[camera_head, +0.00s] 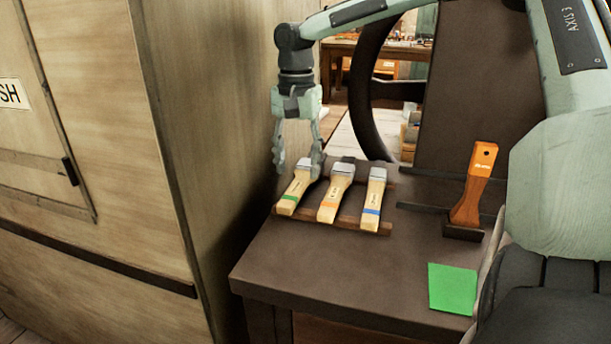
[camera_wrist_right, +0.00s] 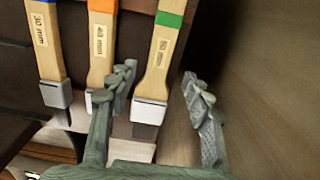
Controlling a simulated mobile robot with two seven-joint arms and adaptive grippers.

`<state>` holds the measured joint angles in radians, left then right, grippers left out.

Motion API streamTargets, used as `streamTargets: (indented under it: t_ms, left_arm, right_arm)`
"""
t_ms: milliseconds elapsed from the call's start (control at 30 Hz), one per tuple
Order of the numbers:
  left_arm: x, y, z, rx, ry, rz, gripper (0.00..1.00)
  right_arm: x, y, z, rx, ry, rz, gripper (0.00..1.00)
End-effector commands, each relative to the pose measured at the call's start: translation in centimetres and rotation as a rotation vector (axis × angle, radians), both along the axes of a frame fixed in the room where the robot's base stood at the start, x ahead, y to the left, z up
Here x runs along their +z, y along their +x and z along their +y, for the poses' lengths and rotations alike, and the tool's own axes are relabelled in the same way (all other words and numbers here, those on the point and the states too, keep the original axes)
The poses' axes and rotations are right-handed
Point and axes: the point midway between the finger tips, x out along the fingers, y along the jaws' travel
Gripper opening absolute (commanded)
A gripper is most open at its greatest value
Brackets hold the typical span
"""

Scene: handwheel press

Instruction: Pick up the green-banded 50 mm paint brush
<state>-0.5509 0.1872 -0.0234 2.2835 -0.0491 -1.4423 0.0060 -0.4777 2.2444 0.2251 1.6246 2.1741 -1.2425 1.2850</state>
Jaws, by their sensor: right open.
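The green-banded 50 mm brush (camera_head: 295,190) lies at the left end of a row of three brushes on a wooden rack on the dark table, in the head view. In the right wrist view its handle, green band and metal ferrule show (camera_wrist_right: 157,68). My right gripper (camera_head: 299,170) is open at the ferrule end of this brush. In the right wrist view its two fingers (camera_wrist_right: 160,85) stand apart on either side of the brush, with a gap at the right finger. The left finger is close to the orange-banded brush. My left gripper is not in view.
The orange-banded brush (camera_head: 333,196) and the blue-banded brush (camera_head: 374,203) lie just right of it. An orange-handled tool (camera_head: 474,185) stands upright in a holder. A green square (camera_head: 452,289) lies at the front right. A wooden cabinet wall (camera_head: 215,110) rises close on the left.

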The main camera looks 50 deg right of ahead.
Motion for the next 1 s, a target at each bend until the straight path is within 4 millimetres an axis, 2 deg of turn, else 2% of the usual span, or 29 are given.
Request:
streamTargets:
  t_ms: [100, 200, 500, 900, 1000]
  left_arm:
    - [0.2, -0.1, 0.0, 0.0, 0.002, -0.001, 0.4]
    - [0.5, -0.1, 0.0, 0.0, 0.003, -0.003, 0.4]
    - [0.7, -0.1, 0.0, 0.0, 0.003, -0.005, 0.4]
    - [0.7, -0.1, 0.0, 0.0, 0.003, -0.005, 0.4]
    - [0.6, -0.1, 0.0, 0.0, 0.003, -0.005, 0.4]
  right_arm:
    - [-2.0, -0.4, -0.1, 0.0, -0.001, 0.004, 0.5]
    - [-3.1, -0.3, -0.1, 0.0, 0.0, 0.002, 0.5]
    - [-3.5, -0.3, -0.1, 0.0, 0.0, 0.0, 0.5]
    - [-3.5, -0.3, -0.1, 0.0, 0.0, 0.0, 0.0]
    - [-3.4, -0.3, -0.1, 0.0, 0.0, -0.001, 0.0]
